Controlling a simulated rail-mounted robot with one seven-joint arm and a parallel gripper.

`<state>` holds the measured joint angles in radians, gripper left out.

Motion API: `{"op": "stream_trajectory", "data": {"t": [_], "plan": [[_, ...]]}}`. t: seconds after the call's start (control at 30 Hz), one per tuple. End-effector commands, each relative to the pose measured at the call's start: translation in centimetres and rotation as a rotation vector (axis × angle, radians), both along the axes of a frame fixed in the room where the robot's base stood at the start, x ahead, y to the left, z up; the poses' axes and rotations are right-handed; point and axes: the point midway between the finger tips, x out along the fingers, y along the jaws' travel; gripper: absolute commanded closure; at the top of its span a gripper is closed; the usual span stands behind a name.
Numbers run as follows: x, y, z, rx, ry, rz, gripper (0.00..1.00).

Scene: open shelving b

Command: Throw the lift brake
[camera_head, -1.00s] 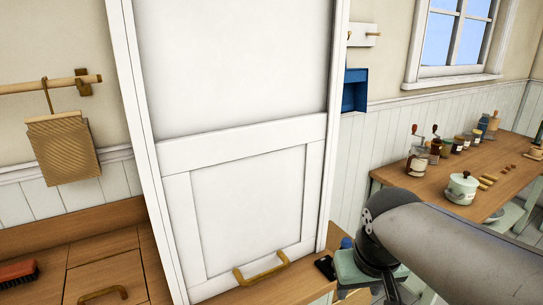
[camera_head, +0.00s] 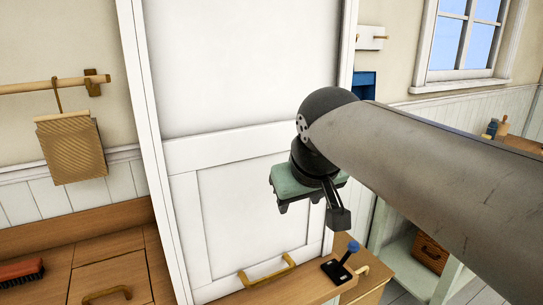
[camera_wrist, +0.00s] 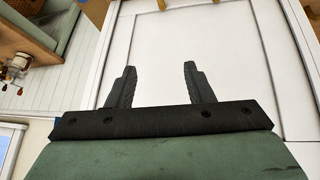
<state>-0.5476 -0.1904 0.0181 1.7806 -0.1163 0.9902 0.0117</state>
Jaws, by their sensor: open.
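A small lever with a blue ball knob on a black base plate (camera_head: 340,265), likely the lift brake, sits on the wooden counter just right of the white panel door. Its stick leans up and to the right. The white panel door (camera_head: 245,140) is down, with a brass handle (camera_head: 267,272) at its bottom edge. My gripper (camera_wrist: 159,75) is open and empty, its two black fingers apart in front of the white door in the wrist view. In the head view its green body (camera_head: 295,185) hangs above and left of the lever, not touching it. The lever cannot be made out in the wrist view.
A wooden counter (camera_head: 100,235) with a red brush (camera_head: 20,270) lies at left, under a hanging woven board (camera_head: 70,150). A blue wall box (camera_head: 365,85) is behind my arm. A shelf with a wooden crate (camera_head: 430,252) stands at right.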

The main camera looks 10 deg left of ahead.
Motion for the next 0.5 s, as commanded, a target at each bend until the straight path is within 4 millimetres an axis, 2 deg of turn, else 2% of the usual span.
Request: {"op": "stream_trajectory", "data": {"t": [0.3, 0.5], "plan": [[-0.1, 4.5, 4.5, 0.037, -0.089, 0.089, 0.53], [-0.5, 6.5, 6.7, 0.055, -0.130, 0.130, 0.53]]}}
